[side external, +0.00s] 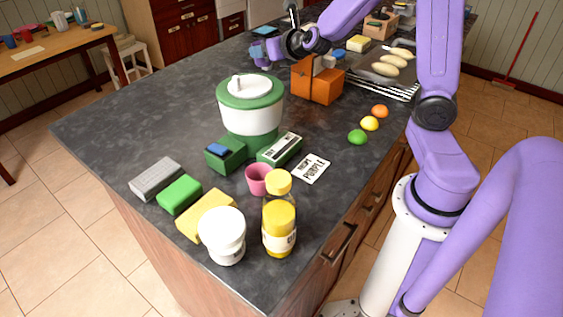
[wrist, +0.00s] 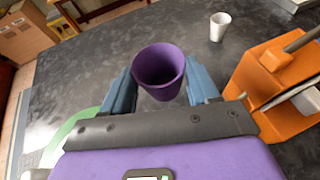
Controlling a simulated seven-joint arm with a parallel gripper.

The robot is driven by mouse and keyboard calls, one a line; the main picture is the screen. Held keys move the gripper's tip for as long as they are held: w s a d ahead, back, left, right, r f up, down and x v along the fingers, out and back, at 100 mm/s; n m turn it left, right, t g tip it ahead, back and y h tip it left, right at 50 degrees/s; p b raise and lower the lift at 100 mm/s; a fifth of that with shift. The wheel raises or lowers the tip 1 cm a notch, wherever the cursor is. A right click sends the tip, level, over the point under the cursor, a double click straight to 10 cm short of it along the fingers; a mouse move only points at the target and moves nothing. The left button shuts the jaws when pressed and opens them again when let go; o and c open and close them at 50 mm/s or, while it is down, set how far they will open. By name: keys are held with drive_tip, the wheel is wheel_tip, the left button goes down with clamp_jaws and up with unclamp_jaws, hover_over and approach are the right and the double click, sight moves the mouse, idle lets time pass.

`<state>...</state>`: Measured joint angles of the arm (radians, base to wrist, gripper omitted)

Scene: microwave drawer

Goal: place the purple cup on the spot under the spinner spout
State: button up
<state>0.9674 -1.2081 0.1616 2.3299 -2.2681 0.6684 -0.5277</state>
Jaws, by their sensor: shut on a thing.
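The purple cup (wrist: 160,72) is upright between the blue fingers of my gripper (wrist: 161,92) in the wrist view, with its open top facing the camera. My gripper (side external: 259,53) is shut on it, beyond the spinner at the back of the counter in the side view. I cannot make out the cup clearly there. The spinner (side external: 250,108) is a white bowl with a green lid rim and green base. Its green edge shows at the lower left of the wrist view (wrist: 75,130). I cannot clearly see its spout or the spot under it.
An orange block (side external: 318,82) stands right of my gripper; it also shows in the wrist view (wrist: 272,85). A white cup (wrist: 220,27) stands beyond. A pink cup (side external: 258,180), a card reading PURPLE (side external: 311,169), boxes and a yellow bottle (side external: 279,225) crowd the near counter.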

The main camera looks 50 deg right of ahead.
drive_tip(key=shift+w+a+f+n+t+y, duration=0.2)
drive_tip(key=shift+w+a+n+y, duration=0.3)
drive_tip(key=shift+a+n+y, duration=0.45)
drive_tip(key=shift+w+a+f+n+t+y, duration=0.2)
drive_tip(key=shift+w+a+n+y, duration=0.4)
drive_tip(key=shift+y, duration=0.45)
drive_tip(key=shift+s+a+r+m+h, duration=0.95)
drive_tip(key=shift+a+r+h, duration=0.4)
drive_tip(key=shift+r, duration=2.75)
drive_tip(key=s+m+g+h, duration=0.2)
drive_tip(key=s+m+h, duration=0.1)
drive_tip(key=s, duration=0.3)
drive_tip(key=s+d+f+m+g+h, duration=0.3)
drive_tip(key=s+m+h, duration=0.15)
drive_tip(key=s, duration=0.65)
wheel_tip(320, 180, down, 10)
drive_tip(key=shift+d, duration=0.2)
drive_tip(key=shift+f, duration=0.1)
